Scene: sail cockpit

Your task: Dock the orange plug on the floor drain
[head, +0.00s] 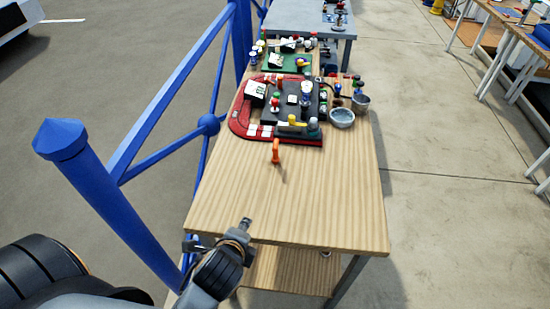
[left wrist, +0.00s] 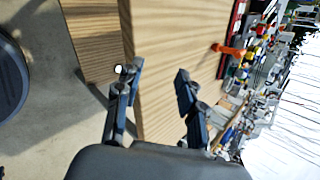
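The orange plug (head: 276,151) stands upright on the wooden table, in front of the red-edged cockpit board (head: 238,122). It also shows in the left wrist view (left wrist: 228,50), up and right beyond my fingers. My left gripper (head: 244,226) is at the table's near edge, short of the plug and apart from it. In the left wrist view its two fingers (left wrist: 160,75) are spread with nothing between them. My right gripper is in neither view. I cannot pick out the floor drain among the small parts on the board.
The wooden table (head: 300,205) is bare between its near edge and the plug. A grey bowl (head: 342,118) and a metal cup (head: 361,103) stand right of the board. A blue railing (head: 110,205) runs along the table's left side. A green board (head: 285,63) lies behind.

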